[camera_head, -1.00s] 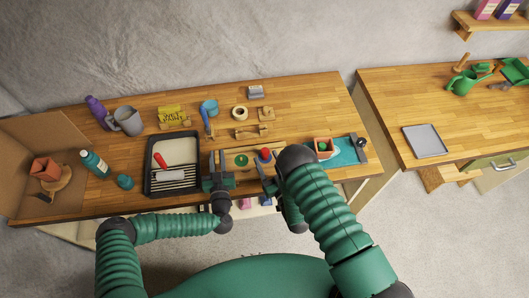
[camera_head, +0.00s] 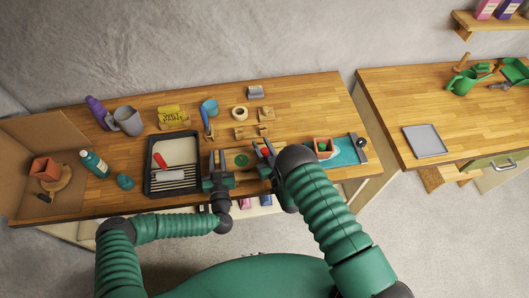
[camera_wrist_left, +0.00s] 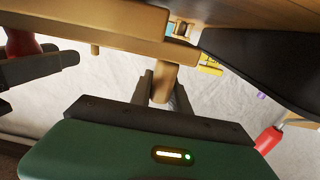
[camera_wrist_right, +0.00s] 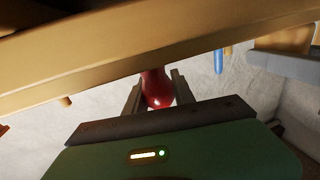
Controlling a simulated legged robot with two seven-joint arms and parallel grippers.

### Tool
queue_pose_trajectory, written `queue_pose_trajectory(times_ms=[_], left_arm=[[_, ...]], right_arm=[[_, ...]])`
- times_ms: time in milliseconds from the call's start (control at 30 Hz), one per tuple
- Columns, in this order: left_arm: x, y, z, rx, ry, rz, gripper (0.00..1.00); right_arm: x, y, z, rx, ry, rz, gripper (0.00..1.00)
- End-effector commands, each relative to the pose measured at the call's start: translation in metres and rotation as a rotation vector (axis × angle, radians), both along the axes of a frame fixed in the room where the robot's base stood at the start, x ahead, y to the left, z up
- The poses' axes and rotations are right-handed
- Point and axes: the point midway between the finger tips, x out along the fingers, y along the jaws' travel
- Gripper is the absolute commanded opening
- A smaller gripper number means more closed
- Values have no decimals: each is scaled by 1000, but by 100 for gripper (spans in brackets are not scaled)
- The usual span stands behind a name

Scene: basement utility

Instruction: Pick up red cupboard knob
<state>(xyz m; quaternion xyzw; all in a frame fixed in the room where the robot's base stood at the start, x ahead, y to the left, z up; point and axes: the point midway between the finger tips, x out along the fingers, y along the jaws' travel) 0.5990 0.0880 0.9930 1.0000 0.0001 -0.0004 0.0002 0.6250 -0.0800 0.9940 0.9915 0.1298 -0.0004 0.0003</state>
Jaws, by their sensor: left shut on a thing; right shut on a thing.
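The red cupboard knob (camera_head: 266,153) is at the right end of a wooden board (camera_head: 228,160) with a green disc (camera_head: 241,160) on it. My right gripper (camera_head: 263,151) is shut on the red knob. The knob (camera_wrist_right: 157,88) shows between both fingers in the right wrist view, close against a long wooden piece. My left gripper (camera_head: 211,168) is at the board's left end. In the left wrist view its fingers are shut on a wooden peg (camera_wrist_left: 162,82) that sticks out of the wooden piece (camera_wrist_left: 90,22). The red knob (camera_wrist_left: 22,42) is at that view's left edge.
A black paint tray (camera_head: 150,186) with a red-handled roller stands just left of my left gripper. Wooden parts (camera_head: 250,132) lie behind the board.

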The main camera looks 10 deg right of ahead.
Motion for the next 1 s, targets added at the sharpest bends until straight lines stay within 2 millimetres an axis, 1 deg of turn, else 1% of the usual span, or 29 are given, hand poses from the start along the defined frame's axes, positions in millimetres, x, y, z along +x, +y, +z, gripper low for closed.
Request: queue_pose_trajectory(times_ms=[33,100,133,367,467,567,700,800,900,1000], left_arm=[[0,0,-1,0,1,0,0],[0,0,-1,0,1,0,0],[0,0,-1,0,1,0,0],[0,0,-1,0,2,0,0],[0,0,0,1,2,0,0],[0,0,0,0,2,0,0],[0,0,-1,0,2,0,0],[0,0,-1,0,2,0,0],[0,0,-1,0,2,0,0],[0,0,-1,0,2,0,0]], right_arm=[[0,1,0,1,0,2,12],[0,1,0,1,0,2,2],[0,1,0,1,0,2,0],[-1,1,0,1,0,2,0],[0,1,6,1,-1,3,0],[0,1,24,2,-3,2,0],[0,1,60,2,-4,1,0],[0,1,81,2,-3,1,0],[0,1,95,1,-2,1,0],[0,1,100,1,-1,1,0]])
